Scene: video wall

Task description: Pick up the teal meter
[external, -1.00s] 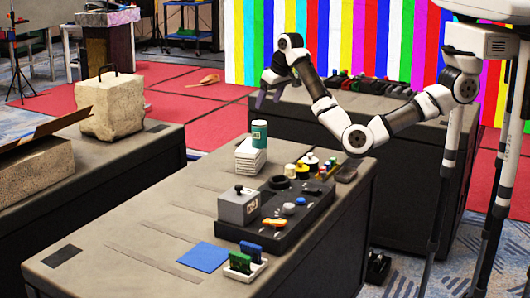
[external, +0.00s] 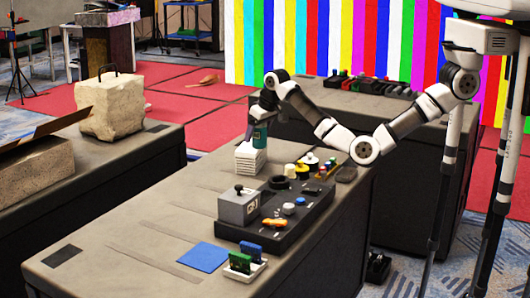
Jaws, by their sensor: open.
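The teal meter appears to be the upright teal cylinder (external: 261,137) at the far end of the near table, just behind a white stack (external: 251,160). Its top is now hidden by my gripper. My gripper (external: 257,124) is open and points down at the cylinder's upper part, with a dark finger on its left side. I cannot tell whether the fingers touch it. The cylinder stands upright.
A black tray (external: 290,232) with a grey box (external: 238,207) and small knobs lies in front. A blue square (external: 203,256) and a white holder with green and blue pieces (external: 245,267) lie near the front.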

